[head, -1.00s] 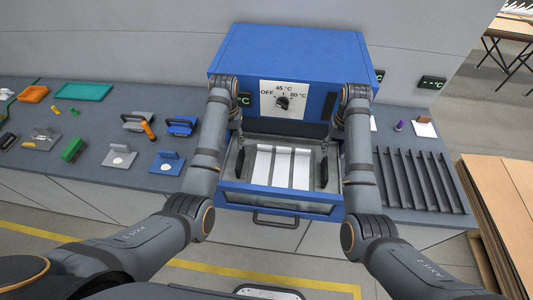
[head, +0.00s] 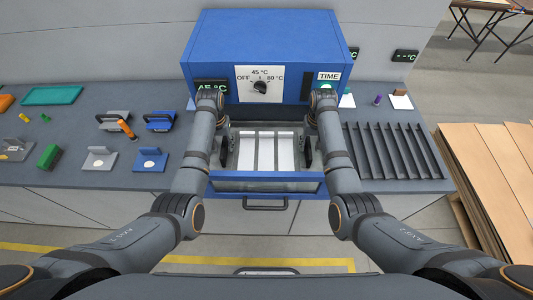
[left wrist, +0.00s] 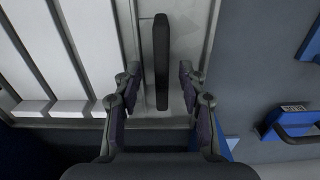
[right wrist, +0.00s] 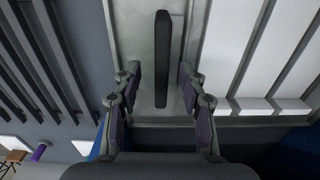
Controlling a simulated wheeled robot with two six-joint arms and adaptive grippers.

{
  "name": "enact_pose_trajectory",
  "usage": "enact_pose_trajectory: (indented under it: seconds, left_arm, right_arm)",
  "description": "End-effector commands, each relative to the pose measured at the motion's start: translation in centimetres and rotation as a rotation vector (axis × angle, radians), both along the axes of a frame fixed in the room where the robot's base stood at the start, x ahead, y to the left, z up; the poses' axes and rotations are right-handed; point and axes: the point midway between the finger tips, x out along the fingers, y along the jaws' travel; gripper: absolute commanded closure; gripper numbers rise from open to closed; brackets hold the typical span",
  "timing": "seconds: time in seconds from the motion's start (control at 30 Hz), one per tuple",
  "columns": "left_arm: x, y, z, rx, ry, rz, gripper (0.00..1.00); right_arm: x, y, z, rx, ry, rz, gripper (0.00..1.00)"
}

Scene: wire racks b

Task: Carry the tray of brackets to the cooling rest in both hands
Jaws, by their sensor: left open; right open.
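The metal tray (head: 299,160) sits in the pulled-out drawer of the blue oven, with pale brackets (head: 266,152) lying side by side in it. It has a dark handle at each side. My left gripper (left wrist: 158,78) is open, its fingers on either side of the left handle (left wrist: 161,50). My right gripper (right wrist: 159,78) is open, its fingers on either side of the right handle (right wrist: 162,50). Neither gripper is closed on its handle; exact finger depth is unclear. The likely cooling rest, a dark slatted rack (head: 393,151), lies on the bench right of the drawer.
The blue oven (head: 265,40) stands behind the drawer front (head: 266,184), with a knob and a 45 °C display. Left on the bench are blue and grey handled pieces (head: 151,160) and a green block (head: 48,156). Brown boards (head: 480,170) stand at the right.

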Motion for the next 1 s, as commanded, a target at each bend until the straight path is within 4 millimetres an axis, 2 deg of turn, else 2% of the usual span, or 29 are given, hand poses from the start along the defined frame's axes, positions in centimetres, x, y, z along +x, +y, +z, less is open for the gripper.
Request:
enact_pose_trajectory:
  seconds: [0.17,0.47,0.77,1.0]
  left_arm:
    - [0.00,0.06,-1.23,0.001,0.000,0.000,0.58]
    - [-0.01,0.04,-1.41,0.001,0.000,0.000,0.58]
    - [-0.01,0.03,-1.39,0.000,0.000,0.000,0.99]
    - [-0.03,0.04,-1.43,0.001,0.000,0.000,1.00]
  right_arm:
    - [0.00,0.01,-1.23,0.000,0.000,0.000,0.58]
    - [0.00,0.02,-1.39,0.000,-0.001,0.000,0.58]
    - [0.01,0.01,-1.37,0.000,-0.001,0.000,0.99]
    - [-0.01,0.02,-1.39,0.000,0.000,0.001,1.00]
